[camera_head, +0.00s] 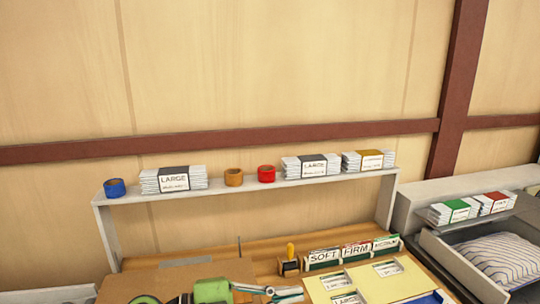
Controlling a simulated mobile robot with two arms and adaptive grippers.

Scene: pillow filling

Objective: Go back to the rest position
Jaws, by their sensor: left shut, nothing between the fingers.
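My left gripper (287,294) shows at the bottom edge of the head view, low over the wooden workbench (210,253). Its fingers point right and are shut, with nothing held between them. The green and black parts behind the fingers look like my left arm, and the bottom edge of the picture cuts them off. The fingertips are just left of a yellow board with labelled cards (375,285). I cannot tell whether they touch it. My right gripper is not in view.
A white shelf (240,188) above the bench holds blue, orange and red tape rolls and labelled white stacks. A stamp with a yellow handle (290,258) and SOFT and FIRM card holders (340,255) stand at the bench's back. A striped pillow (503,260) lies in a grey tray at right.

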